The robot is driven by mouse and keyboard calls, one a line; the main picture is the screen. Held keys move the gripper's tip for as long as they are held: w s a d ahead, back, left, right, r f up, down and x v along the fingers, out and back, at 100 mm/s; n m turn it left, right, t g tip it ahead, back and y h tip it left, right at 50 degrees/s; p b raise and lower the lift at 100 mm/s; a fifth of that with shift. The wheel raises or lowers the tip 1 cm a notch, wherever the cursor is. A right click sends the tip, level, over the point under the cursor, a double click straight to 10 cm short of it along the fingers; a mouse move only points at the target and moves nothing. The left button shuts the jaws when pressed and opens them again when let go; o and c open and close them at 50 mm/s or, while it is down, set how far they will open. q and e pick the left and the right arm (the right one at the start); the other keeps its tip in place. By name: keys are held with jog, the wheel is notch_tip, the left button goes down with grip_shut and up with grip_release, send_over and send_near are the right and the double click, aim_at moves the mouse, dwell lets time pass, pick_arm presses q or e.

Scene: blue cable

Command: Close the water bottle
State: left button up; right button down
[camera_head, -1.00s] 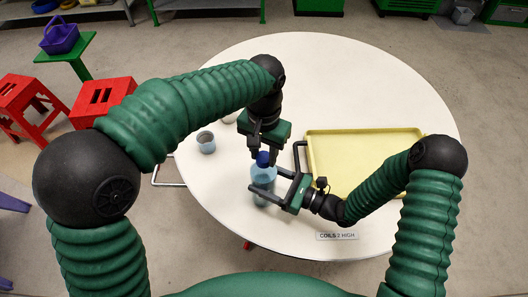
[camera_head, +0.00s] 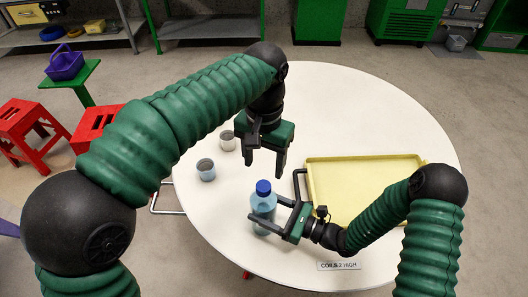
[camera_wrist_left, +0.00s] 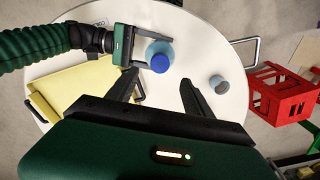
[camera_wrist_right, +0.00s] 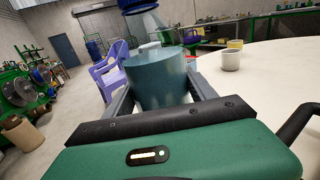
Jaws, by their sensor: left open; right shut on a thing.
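The water bottle (camera_head: 263,204) is translucent blue and stands upright near the front of the round table. Its dark blue cap (camera_head: 264,187) sits on top of the neck; it also shows from above in the left wrist view (camera_wrist_left: 160,63). My right gripper (camera_head: 268,219) is shut around the bottle's body from the right, and the bottle (camera_wrist_right: 157,80) fills the space between its fingers in the right wrist view. My left gripper (camera_head: 265,172) is open and empty, raised above and behind the bottle, apart from the cap. I cannot tell how tightly the cap sits.
A grey-blue cup (camera_head: 206,170) and a white cup (camera_head: 227,141) stand left of the bottle. A yellow tray (camera_head: 360,163) with a dark handle lies to the right. A label reading "COILS 2 HIGH" (camera_head: 339,266) is at the front edge. The back of the table is clear.

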pick_arm(q)
jog(key=shift+r, duration=1.85)
pick_arm(e)
jog(key=shift+c, duration=1.1)
grip_release()
jog(key=v, duration=1.7)
